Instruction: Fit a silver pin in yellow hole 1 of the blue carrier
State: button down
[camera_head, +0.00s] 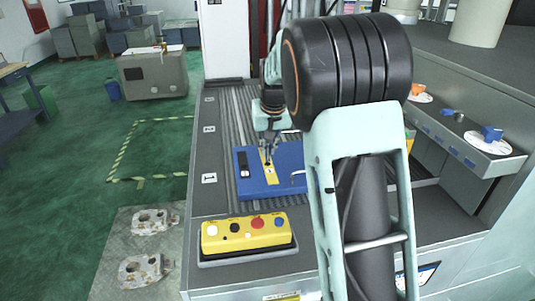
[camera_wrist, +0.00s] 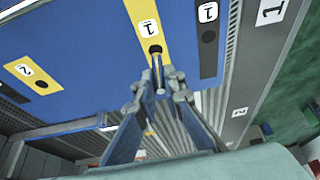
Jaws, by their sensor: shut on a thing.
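The blue carrier (camera_head: 255,189) lies flat on the grey work surface under my arm. In the wrist view, the blue carrier (camera_wrist: 85,50) has a yellow strip labelled 1 with dark yellow hole 1 (camera_wrist: 155,49). My gripper (camera_wrist: 158,92) is shut on a silver pin (camera_wrist: 158,72). The pin's far end reaches the near edge of yellow hole 1 in the picture; I cannot tell whether it has entered or hovers above. In the head view, my gripper (camera_head: 267,158) points down over the yellow strip, and the pin is too small to make out.
Beside it are a black strip labelled 1 (camera_wrist: 208,37) and a yellow strip labelled 2 (camera_wrist: 36,74). A yellow button box (camera_head: 245,232) stands in front of the carrier. Small blue and orange parts lie on a side shelf (camera_head: 495,147) at right.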

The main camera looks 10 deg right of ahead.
aim_at(268, 153)
jog(key=shift+f, duration=1.6)
jog(key=shift+f, duration=0.1)
jog(key=shift+f, duration=0.15)
jog(key=c, duration=2)
grip_release()
jog(key=shift+r, duration=0.55)
jog(key=b+v, duration=0.1)
jog(key=v, duration=1)
jog(key=shift+s+r, duration=0.1)
jog(key=shift+r, duration=0.15)
